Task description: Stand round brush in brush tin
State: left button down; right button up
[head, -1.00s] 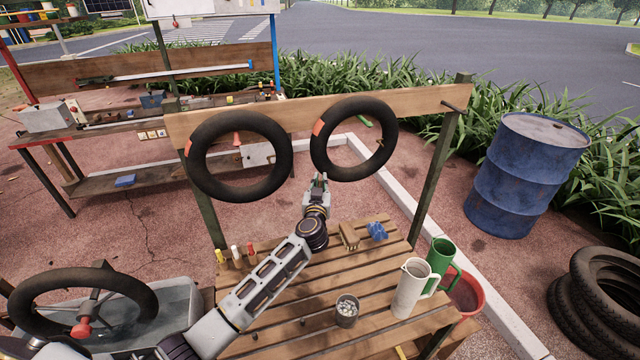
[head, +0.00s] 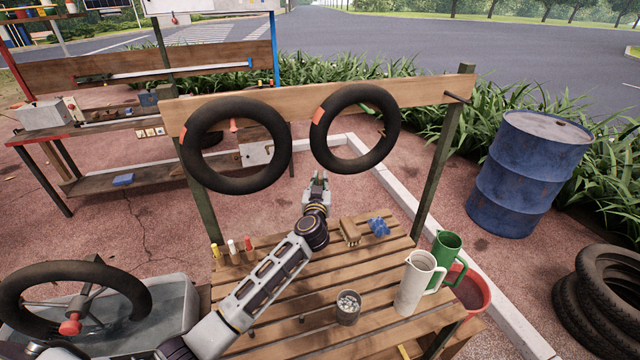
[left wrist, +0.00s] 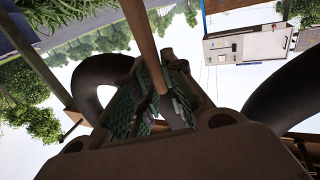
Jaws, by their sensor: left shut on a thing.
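My left gripper (head: 318,181) is raised above the far edge of the slatted table, just below the hanging tubes. In the left wrist view its green-padded fingers (left wrist: 155,100) are closed around a thin brown rod (left wrist: 143,40), which looks like the handle of the round brush. The brush's bristle end cannot be made out. A small metal tin (head: 347,315) stands upright near the table's front, with pale bits at its mouth; it looks like the brush tin. The gripper is well behind and above it, apart from it. My right gripper is not in view.
A white jug (head: 412,287), a green jug (head: 445,252) and a red bucket (head: 478,292) are at the right. A brown block (head: 350,232) and a blue item (head: 378,227) lie at the back. Small bottles (head: 232,248) stand at the left. Two black tubes (head: 188,155) hang behind.

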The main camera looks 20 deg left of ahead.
pick_arm(q)
jog(key=shift+f+b, duration=0.35)
jog(key=shift+b, duration=0.05)
jog(key=shift+f+b, duration=0.3)
jog(key=shift+f, duration=3.1)
